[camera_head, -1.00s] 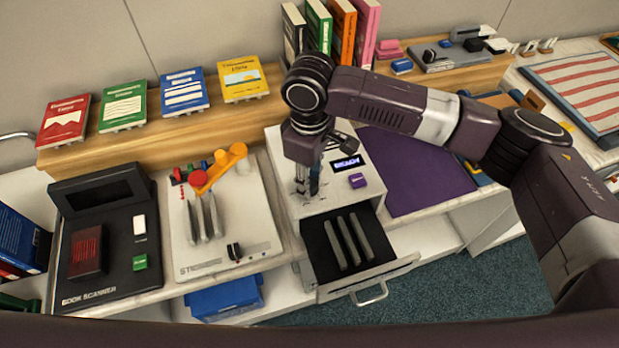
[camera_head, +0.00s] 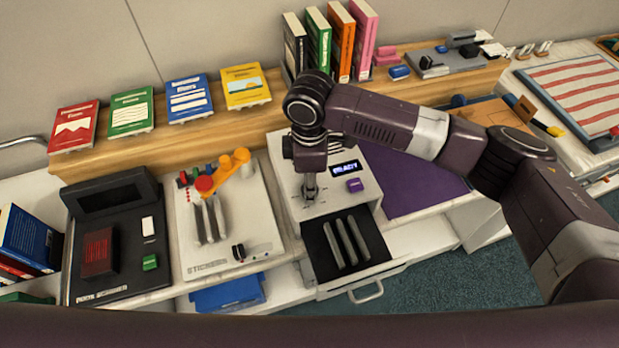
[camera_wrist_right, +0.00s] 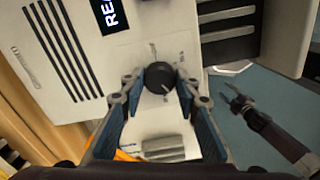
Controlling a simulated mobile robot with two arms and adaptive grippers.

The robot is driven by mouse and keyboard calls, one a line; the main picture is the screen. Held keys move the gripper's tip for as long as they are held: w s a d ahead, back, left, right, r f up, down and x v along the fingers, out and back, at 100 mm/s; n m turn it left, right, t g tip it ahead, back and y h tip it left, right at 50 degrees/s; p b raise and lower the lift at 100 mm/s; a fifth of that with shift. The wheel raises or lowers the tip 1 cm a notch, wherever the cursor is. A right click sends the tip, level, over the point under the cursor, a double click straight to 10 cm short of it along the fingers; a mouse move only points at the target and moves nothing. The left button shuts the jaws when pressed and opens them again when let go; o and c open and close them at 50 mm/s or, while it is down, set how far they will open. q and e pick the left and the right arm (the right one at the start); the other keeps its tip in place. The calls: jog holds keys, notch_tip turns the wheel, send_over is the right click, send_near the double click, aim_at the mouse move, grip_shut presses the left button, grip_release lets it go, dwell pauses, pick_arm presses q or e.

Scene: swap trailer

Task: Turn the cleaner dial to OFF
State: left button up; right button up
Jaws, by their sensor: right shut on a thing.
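The cleaner is a white box (camera_head: 355,205) with a lit display (camera_head: 345,169) and a purple button (camera_head: 355,185). In the right wrist view, its black round dial (camera_wrist_right: 160,76) with a pale pointer mark sits between the fingertips of my right gripper (camera_wrist_right: 158,92). My right gripper (camera_head: 310,192) points down onto the cleaner's top and is shut on the dial. In the head view, the gripper hides the dial. Small labels around the dial are too blurred to read. My left gripper (camera_wrist_right: 232,94) shows small at the right of the wrist view, over the floor, apart from the cleaner.
The cleaner's open drawer (camera_head: 322,268) juts out in front, holding grey bars. A sticker station (camera_head: 262,215) with an orange lever and a black book scanner (camera_head: 150,270) stand to its left. Books line the wooden shelf (camera_head: 225,118) behind. A purple mat (camera_head: 410,185) lies right.

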jog(key=n+p, duration=0.1)
jog(key=n, duration=0.2)
jog(key=shift+r+n+p, duration=0.2)
jog(key=shift+n+p, duration=0.15)
jog(key=shift+n, duration=0.05)
jog(key=n+p, duration=0.1)
jog(key=n, duration=0.2)
jog(key=shift+n, duration=0.3)
jog(key=n, duration=0.3)
jog(key=shift+w+n+p, duration=0.1)
jog(key=shift+n+p, duration=0.2)
jog(key=n, duration=0.3)
jog(key=shift+n, duration=0.3)
jog(key=n, duration=0.3)
jog(key=shift+n, duration=0.3)
jog(key=n, duration=0.4)
jog(key=shift+n+b, duration=0.3)
jog(key=n+b, duration=0.1)
jog(key=n, duration=0.3)
jog(key=shift+f, duration=0.1)
jog(key=shift+n+b, duration=0.45)
jog(key=shift+n, duration=1.15)
